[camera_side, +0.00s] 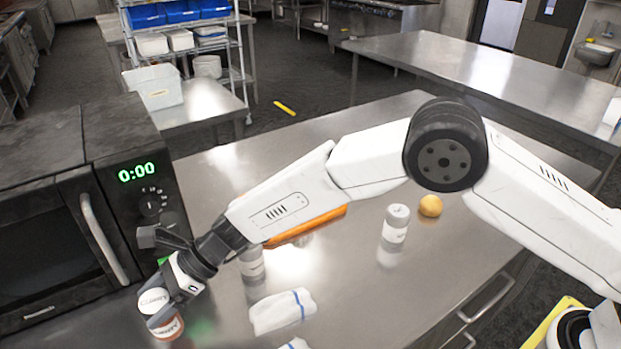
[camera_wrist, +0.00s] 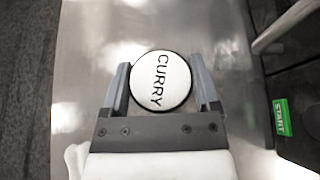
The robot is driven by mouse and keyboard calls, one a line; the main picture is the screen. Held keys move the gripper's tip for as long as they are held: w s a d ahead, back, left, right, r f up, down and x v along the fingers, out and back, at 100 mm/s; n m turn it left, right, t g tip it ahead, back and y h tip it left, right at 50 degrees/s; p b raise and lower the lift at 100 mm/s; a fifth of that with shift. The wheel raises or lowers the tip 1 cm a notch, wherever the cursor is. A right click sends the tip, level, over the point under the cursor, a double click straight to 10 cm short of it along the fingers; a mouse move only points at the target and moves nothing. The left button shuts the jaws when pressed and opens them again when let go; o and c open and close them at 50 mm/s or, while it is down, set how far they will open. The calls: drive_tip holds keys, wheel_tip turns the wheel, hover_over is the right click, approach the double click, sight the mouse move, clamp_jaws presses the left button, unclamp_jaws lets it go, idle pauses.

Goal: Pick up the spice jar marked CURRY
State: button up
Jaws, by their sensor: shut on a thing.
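The spice jar marked CURRY has a white round lid with black letters, seen from above in the wrist view (camera_wrist: 161,82). In the side view the jar (camera_side: 168,328) is at the lower left, with a white label and orange-red contents. My gripper (camera_wrist: 160,75) has one finger on each side of the lid and is shut on the jar. In the side view my gripper (camera_side: 163,307) comes down from the upper right and hides part of the jar. I cannot tell whether the jar's base touches the counter.
A black microwave (camera_side: 139,205) stands close on the left; its green START button (camera_wrist: 283,117) shows at right in the wrist view. Another white-lidded jar (camera_side: 252,265), a striped cloth (camera_side: 280,313), an orange item (camera_side: 308,227), a further jar (camera_side: 395,228) and a yellow round item (camera_side: 430,206) lie rightward.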

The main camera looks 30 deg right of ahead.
drive_tip(key=s+d+r, duration=0.8)
drive_tip(key=s+r, duration=0.1)
drive_tip(key=s, duration=0.1)
drive_tip(key=shift+d, duration=0.25)
idle(0.6)
drive_tip(key=shift+r, duration=0.1)
